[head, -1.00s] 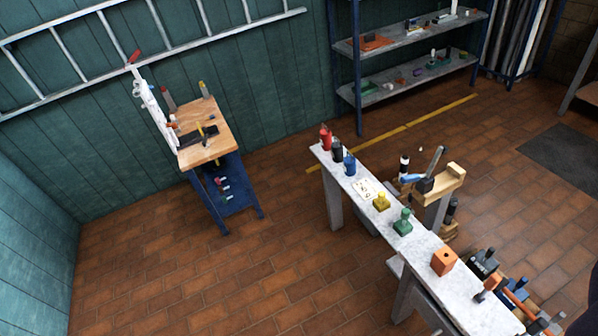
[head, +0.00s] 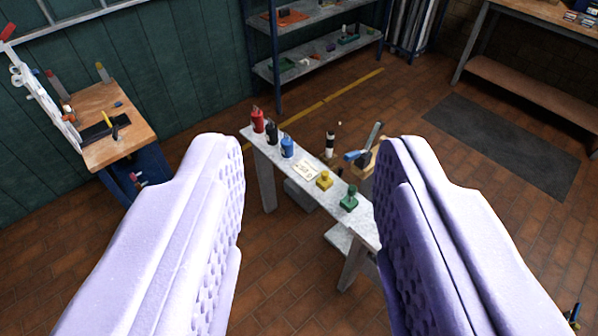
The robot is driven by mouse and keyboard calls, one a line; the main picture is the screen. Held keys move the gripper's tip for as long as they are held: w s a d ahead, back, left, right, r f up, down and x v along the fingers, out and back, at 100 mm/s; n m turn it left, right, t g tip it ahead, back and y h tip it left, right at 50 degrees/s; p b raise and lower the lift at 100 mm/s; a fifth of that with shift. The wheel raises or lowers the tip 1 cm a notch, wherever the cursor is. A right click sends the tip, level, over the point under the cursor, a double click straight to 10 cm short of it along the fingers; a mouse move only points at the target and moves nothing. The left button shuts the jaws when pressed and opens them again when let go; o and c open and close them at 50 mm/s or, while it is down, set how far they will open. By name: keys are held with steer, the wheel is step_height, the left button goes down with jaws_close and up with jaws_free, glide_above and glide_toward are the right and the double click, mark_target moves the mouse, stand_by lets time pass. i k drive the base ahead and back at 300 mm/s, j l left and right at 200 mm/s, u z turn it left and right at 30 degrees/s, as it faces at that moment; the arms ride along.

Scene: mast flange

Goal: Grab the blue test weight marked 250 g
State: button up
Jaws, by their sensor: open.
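A blue weight (head: 287,146) stands upright near the far left end of a narrow grey bench (head: 338,218), in the gap between my fingers as seen in the picture. Its marking is too small to read. A black weight (head: 271,132) and a red weight (head: 257,120) stand behind it, and a small white card (head: 306,170) lies in front of it. My gripper (head: 312,160) is open and empty, its two pale lilac fingers large in the foreground. It is well short of the bench and touches nothing. My right finger hides the near part of the bench.
A yellow weight (head: 324,180) and a green weight (head: 349,199) stand farther along the bench. A wooden stand with a blue-handled tool (head: 357,155) is just behind it. A wooden-topped workbench (head: 118,135) is at left, shelves (head: 325,52) at the back. Floor is open around a dark mat (head: 500,143).

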mark_target(287, 148)
steer(key=i+j, duration=0.35)
steer(key=i, duration=0.15)
steer(key=i+j+u, duration=0.1)
steer(key=i+j, duration=0.25)
steer(key=i, duration=0.15)
steer(key=i+j, duration=0.3)
steer(key=i, duration=0.25)
steer(key=i+j, duration=0.3)
steer(key=i, duration=0.2)
steer(key=u, duration=0.05)
